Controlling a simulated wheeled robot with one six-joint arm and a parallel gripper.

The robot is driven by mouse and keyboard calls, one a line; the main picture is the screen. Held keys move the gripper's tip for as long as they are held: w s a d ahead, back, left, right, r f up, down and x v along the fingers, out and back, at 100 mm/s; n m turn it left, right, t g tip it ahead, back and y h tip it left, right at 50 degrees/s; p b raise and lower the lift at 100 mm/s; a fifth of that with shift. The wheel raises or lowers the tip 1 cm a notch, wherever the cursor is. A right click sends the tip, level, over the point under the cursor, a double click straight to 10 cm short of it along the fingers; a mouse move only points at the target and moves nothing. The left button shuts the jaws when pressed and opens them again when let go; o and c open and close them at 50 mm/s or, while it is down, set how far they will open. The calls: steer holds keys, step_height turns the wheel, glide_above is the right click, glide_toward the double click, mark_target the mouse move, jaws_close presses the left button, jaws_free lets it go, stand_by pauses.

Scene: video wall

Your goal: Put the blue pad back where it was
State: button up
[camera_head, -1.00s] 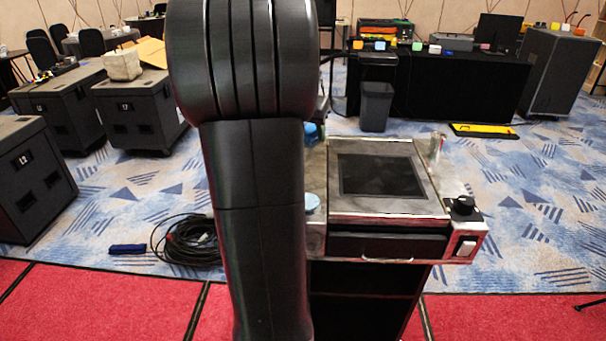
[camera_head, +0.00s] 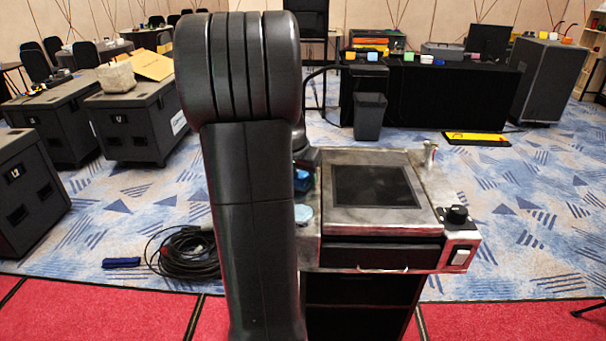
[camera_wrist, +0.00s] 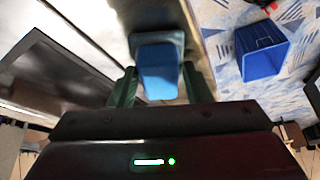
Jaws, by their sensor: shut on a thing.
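The blue pad (camera_wrist: 158,72) is between the two dark fingers of my gripper (camera_wrist: 160,88) in the wrist view, and the gripper is shut on it. A darker blue-teal edge shows just beyond the pad; I cannot tell if it is part of it. In the head view a bit of blue (camera_head: 303,184) shows at the left edge of the cart top (camera_head: 410,218), beside my arm, which hides most of the gripper. I cannot tell whether the pad touches the surface.
A pale blue disc (camera_head: 304,213) lies on the cart's left edge, partly behind my arm. The cart has a dark plate (camera_head: 375,186), a black knob (camera_head: 456,214) and a small can (camera_head: 430,155). A bin (camera_head: 369,116) stands on the carpet behind.

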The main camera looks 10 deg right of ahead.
steer(key=o, duration=1)
steer(key=shift+f, duration=0.1)
steer(key=shift+c, duration=0.2)
steer(key=shift+r, duration=0.35)
steer(key=v, duration=1.1)
steer(key=shift+s+r, duration=0.2)
steer(key=shift+r, duration=0.05)
steer(key=shift+a, duration=0.15)
